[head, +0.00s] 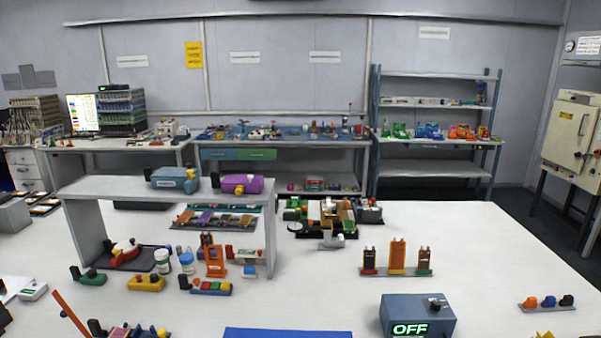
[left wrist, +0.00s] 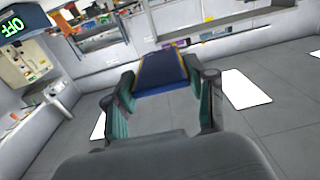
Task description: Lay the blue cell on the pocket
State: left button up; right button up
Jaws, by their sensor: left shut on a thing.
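The blue cell (left wrist: 162,68) is a flat dark-blue slab with yellowish edges in the left wrist view. My left gripper (left wrist: 165,88) is shut on it, with one teal-lined finger at each side of its near end. The cell is held up in the air and its far end points away from the gripper. Neither my left gripper nor my right gripper can be made out in the head view. I cannot make out for sure which thing is the pocket.
A flat blue surface (head: 288,333) is cut off at the bottom of the head view. A grey-blue box reading OFF (head: 417,316) stands right of it on the white table (head: 330,290). A rack with three upright pieces (head: 397,271) stands behind. A raised shelf (head: 110,188) is at left.

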pick_arm(q)
jog(key=s+r, duration=0.1)
jog(key=s+a+r, duration=0.1)
jog(key=s+a+r+b, duration=0.1)
jog(key=shift+s+r, duration=0.1)
jog(key=shift+r, duration=0.25)
dwell(0.8)
jog(key=w+d+f+p, duration=0.7)
jog(key=w+d+f, duration=0.2)
jog(key=w+f, duration=0.2)
jog(key=w, duration=0.2)
jog(key=shift+w+d+m+h, duration=0.25)
jog(key=shift+w+m+h, duration=0.05)
jog(key=shift+f, duration=0.1)
